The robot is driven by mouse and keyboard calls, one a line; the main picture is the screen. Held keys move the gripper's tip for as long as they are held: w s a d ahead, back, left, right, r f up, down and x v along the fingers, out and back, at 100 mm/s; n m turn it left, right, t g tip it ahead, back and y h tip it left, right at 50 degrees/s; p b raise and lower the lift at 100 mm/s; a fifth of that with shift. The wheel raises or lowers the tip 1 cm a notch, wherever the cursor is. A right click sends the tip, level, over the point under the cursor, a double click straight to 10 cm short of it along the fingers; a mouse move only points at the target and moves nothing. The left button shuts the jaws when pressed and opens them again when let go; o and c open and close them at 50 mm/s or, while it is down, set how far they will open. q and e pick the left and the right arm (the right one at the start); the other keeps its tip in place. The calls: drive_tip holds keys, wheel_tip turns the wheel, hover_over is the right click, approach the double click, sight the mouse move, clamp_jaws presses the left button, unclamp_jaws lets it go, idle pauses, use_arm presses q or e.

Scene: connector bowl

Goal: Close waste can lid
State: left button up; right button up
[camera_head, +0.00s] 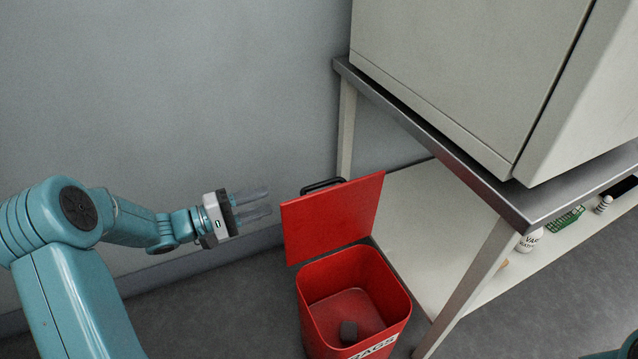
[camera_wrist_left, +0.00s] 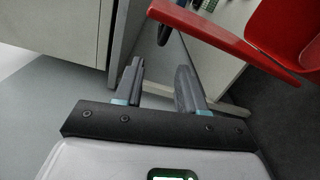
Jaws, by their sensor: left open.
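The red waste can (camera_head: 318,287) stands on the floor with its lid (camera_head: 335,217) raised upright at the back. A black handle (camera_head: 321,186) sits on the lid's top edge. My right gripper does not show.
A table (camera_head: 440,150) with a steel top and a large grey cabinet (camera_head: 470,70) stands right of the can. Its lower shelf (camera_head: 432,225) holds a white bottle (camera_head: 529,241) and a green rack (camera_head: 565,220). The grey wall is behind; the floor left of the can is clear.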

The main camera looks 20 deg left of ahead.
sight(304, 191)
use_arm(q)
drive_tip(key=b+x, duration=0.3)
drive_tip(key=x, duration=0.9)
drive_tip(key=shift+w+d+f+b, duration=0.15)
drive_tip(key=shift+d+f+b, duration=0.05)
drive_tip(key=shift+d+b, duration=0.15)
drive_tip(key=shift+w+d+r, duration=0.1)
drive_tip(key=shift+w+d, duration=0.25)
drive_tip(key=shift+w, duration=0.2)
clamp_jaws()
